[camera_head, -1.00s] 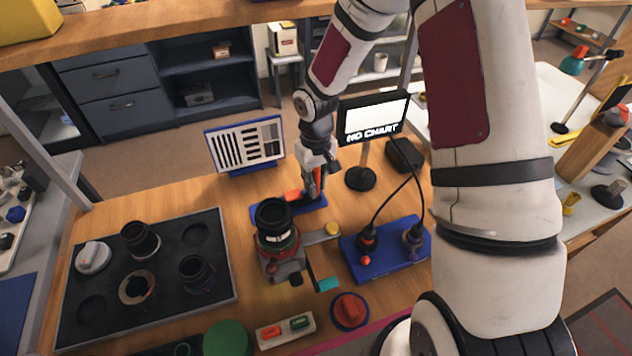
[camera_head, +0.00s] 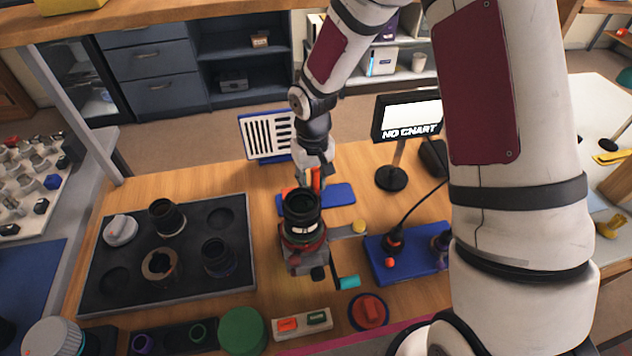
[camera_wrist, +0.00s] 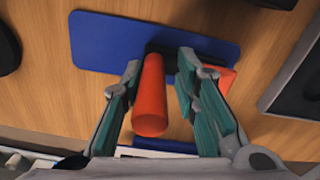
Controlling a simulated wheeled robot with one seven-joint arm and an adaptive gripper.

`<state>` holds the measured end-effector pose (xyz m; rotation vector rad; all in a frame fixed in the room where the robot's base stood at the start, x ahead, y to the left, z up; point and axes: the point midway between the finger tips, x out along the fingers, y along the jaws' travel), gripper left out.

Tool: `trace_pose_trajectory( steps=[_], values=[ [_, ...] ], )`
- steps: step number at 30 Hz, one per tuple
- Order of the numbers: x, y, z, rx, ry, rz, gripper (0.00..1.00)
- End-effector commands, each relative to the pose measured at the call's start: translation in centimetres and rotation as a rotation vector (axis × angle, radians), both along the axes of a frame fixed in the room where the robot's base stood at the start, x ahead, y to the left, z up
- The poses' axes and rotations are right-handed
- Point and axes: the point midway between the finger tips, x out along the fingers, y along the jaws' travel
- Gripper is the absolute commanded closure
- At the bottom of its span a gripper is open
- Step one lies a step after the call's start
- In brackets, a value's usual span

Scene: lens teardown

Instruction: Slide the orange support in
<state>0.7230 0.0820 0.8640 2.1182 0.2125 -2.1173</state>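The orange support has an upright orange post (camera_wrist: 151,95) on a dark bar (camera_wrist: 190,62), with an orange end piece (camera_wrist: 222,80). It sits at one end of the blue pad (camera_wrist: 110,38). In the head view the pad (camera_head: 338,194) extends right of the post, and the orange end piece (camera_head: 288,191) is at its left, behind the lens on its stand (camera_head: 302,215). My gripper (camera_wrist: 158,62) has one finger on each side of the post, with gaps showing. Whether the end piece touches the stand is hidden by the lens.
A black tray with lens parts (camera_head: 110,275) lies left. The striped chart (camera_head: 266,135) and the screen (camera_head: 405,118) stand behind.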

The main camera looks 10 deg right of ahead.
Motion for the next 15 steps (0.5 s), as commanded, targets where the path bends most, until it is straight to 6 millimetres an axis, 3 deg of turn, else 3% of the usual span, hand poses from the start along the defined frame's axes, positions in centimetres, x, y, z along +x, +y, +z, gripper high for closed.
trace_pose_trajectory(
  steps=[8,15],
  values=[
    [0.1,0.0,0.8,0.002,-0.005,0.0,0.74],
    [0.1,0.0,4.5,0.001,-0.005,0.0,0.74]
  ],
)
